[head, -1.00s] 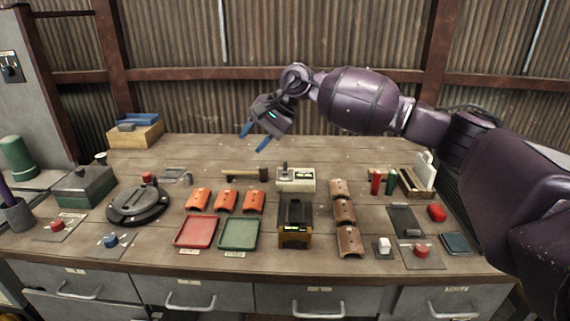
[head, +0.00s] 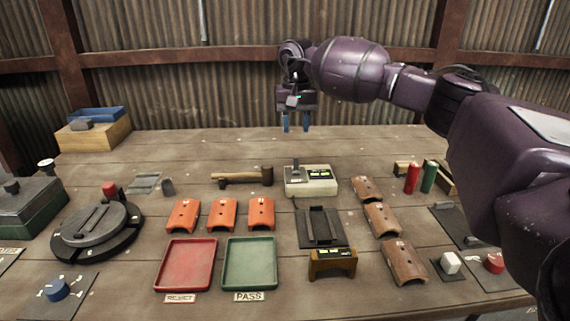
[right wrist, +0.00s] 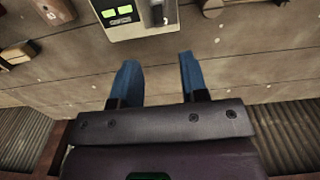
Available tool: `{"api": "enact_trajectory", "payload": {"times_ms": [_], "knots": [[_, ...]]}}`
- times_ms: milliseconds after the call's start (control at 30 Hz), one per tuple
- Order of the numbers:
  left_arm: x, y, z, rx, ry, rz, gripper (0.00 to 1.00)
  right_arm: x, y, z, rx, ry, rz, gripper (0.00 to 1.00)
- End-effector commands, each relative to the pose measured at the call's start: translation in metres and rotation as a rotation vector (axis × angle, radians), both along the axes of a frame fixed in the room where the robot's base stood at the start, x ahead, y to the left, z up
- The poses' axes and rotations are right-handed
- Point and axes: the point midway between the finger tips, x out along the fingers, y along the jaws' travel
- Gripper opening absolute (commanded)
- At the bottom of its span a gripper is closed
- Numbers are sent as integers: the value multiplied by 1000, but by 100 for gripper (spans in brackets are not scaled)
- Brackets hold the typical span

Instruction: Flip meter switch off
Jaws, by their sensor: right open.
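The meter (head: 311,188) is a cream box with two lit green displays, standing on the workbench behind the black stand. Its switch (head: 295,172) is a grey lever at the left of its top; I cannot tell its position. My right gripper (head: 296,123) is open and empty, blue fingers pointing down, above the bench behind the meter. In the right wrist view, the meter (right wrist: 146,29) is at the top edge, partly cut off, beyond the open fingers (right wrist: 157,66). The switch (right wrist: 158,14) shows beside the displays there. My left gripper is not in view.
A wooden mallet (head: 243,177) lies left of the meter. A black stand (head: 319,229) is in front, and brown curved tiles (head: 382,219) are to the right. Red and green cylinders (head: 412,178) stand further right. The bench behind the meter is clear.

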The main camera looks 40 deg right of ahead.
Motion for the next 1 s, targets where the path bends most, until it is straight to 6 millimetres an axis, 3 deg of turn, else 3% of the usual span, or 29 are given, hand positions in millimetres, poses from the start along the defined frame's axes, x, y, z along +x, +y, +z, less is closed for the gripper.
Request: {"api": "enact_trajectory", "payload": {"times_ms": [167,500,700,1000], "knots": [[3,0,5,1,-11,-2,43,0,-1,-12,0,0,-1,40],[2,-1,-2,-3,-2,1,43,-1,0,-70,0,2,0,40],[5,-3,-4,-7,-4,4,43,-1,0,-95,1,0,0,40],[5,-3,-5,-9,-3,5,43,-1,0,-106,1,-2,0,40]]}}
